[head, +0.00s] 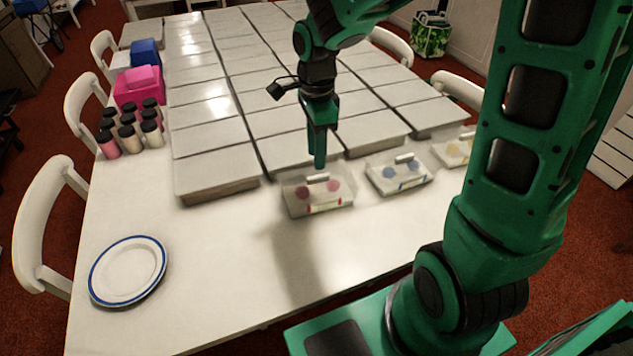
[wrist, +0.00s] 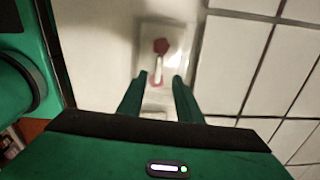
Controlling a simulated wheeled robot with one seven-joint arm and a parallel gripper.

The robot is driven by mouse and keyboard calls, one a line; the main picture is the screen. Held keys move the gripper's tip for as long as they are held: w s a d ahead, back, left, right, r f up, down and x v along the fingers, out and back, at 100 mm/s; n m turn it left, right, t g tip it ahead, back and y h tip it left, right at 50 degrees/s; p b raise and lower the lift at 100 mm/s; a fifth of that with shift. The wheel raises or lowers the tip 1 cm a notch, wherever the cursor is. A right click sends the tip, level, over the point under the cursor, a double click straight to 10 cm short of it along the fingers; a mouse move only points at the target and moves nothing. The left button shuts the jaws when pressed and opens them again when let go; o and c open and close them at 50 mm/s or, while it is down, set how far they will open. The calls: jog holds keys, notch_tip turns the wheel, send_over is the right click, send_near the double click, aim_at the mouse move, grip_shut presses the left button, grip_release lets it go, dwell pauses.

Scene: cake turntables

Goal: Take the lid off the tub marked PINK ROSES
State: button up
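A clear tub (head: 318,208) with two pinkish-red shapes inside stands on the white table, the left one of three similar tubs. Its label is too small to read. Its see-through lid is on, with a white bar handle (head: 318,178) on top. The tub also shows in the wrist view (wrist: 174,45), with the handle (wrist: 158,70) running lengthwise. My gripper (wrist: 158,84) is open, its two fingers apart on either side of the handle's near end. In the head view my gripper (head: 319,164) points down just above the handle; I cannot tell whether it touches.
A tub with blue shapes (head: 399,184) and one with yellow shapes (head: 458,162) stand to the right. Flat pale boxes (head: 215,172) cover the table behind. Several jars (head: 109,146) and a pink box (head: 140,92) stand left. A blue-rimmed plate (head: 98,288) lies front left; the table around it is clear.

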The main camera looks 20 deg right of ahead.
aim_at(318, 176)
jog(key=shift+s+d+f, duration=0.1)
jog(key=shift+f, duration=1.6)
jog(key=shift+d+f, duration=0.1)
jog(key=shift+f, duration=1.55)
grip_shut()
